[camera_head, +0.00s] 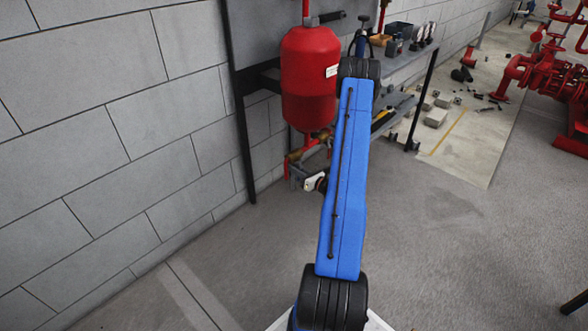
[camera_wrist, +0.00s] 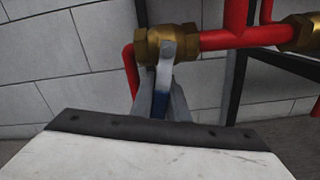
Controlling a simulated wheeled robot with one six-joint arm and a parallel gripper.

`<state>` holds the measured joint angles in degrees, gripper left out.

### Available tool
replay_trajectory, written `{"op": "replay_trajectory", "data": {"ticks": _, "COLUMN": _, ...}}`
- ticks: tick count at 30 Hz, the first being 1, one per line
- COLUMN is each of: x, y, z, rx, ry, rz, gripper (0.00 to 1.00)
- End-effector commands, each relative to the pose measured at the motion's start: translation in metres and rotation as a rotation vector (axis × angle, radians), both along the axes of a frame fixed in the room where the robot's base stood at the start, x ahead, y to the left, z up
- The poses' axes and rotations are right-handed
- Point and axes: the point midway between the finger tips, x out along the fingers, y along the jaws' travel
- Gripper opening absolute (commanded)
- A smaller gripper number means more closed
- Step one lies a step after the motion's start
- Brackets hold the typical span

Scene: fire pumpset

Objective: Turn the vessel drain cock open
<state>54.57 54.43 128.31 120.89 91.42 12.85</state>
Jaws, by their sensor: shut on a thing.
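The red vessel (camera_head: 309,80) hangs by the block wall. Brass fittings and red pipe show below it in the head view. In the wrist view, the brass drain cock (camera_wrist: 168,38) sits on the red pipe (camera_wrist: 222,40), which bends down at its left. The cock's lever (camera_wrist: 166,52) is grey metal with a blue grip, and points down across the pipe toward the camera. My gripper (camera_wrist: 163,98) is shut on the lever, its fingers either side of the blue part. In the head view my gripper (camera_head: 316,182) is just below the brass fittings, partly hidden by my blue arm.
Another brass fitting (camera_wrist: 301,33) is on the same pipe at the right. A dark upright post (camera_head: 242,120) stands left of the vessel. A shelf with small items (camera_head: 400,45) is behind my arm. Red pump equipment (camera_head: 545,80) stands far right. The floor at left front is clear.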

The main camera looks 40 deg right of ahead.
Motion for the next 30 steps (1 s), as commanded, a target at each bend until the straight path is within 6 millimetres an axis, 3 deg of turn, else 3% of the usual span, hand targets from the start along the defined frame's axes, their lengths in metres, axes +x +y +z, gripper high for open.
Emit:
{"op": "replay_trajectory", "data": {"ticks": 1, "x": -0.001, "y": 0.000, "z": -0.001, "rx": 0.001, "ry": 0.002, "rz": -0.002, "gripper": 0.00}}
{"op": "replay_trajectory", "data": {"ticks": 2, "x": -0.001, "y": 0.000, "z": -0.001, "rx": 0.001, "ry": 0.002, "rz": -0.002, "gripper": 0.22}}
{"op": "replay_trajectory", "data": {"ticks": 3, "x": -0.001, "y": 0.000, "z": -0.001, "rx": 0.001, "ry": 0.002, "rz": -0.002, "gripper": 0.31}}
{"op": "replay_trajectory", "data": {"ticks": 4, "x": -0.001, "y": 0.000, "z": -0.001, "rx": 0.001, "ry": 0.001, "rz": -0.001, "gripper": 0.34}}
{"op": "replay_trajectory", "data": {"ticks": 17, "x": 0.000, "y": -0.001, "z": -0.001, "rx": -0.032, "ry": -0.002, "rz": 0.002, "gripper": 0.34}}
{"op": "replay_trajectory", "data": {"ticks": 26, "x": 0.001, "y": -0.014, "z": -0.002, "rx": -0.266, "ry": -0.022, "rz": 0.000, "gripper": 0.34}}
{"op": "replay_trajectory", "data": {"ticks": 30, "x": -0.024, "y": -0.017, "z": -0.002, "rx": -0.266, "ry": -0.020, "rz": -0.004, "gripper": 0.34}}
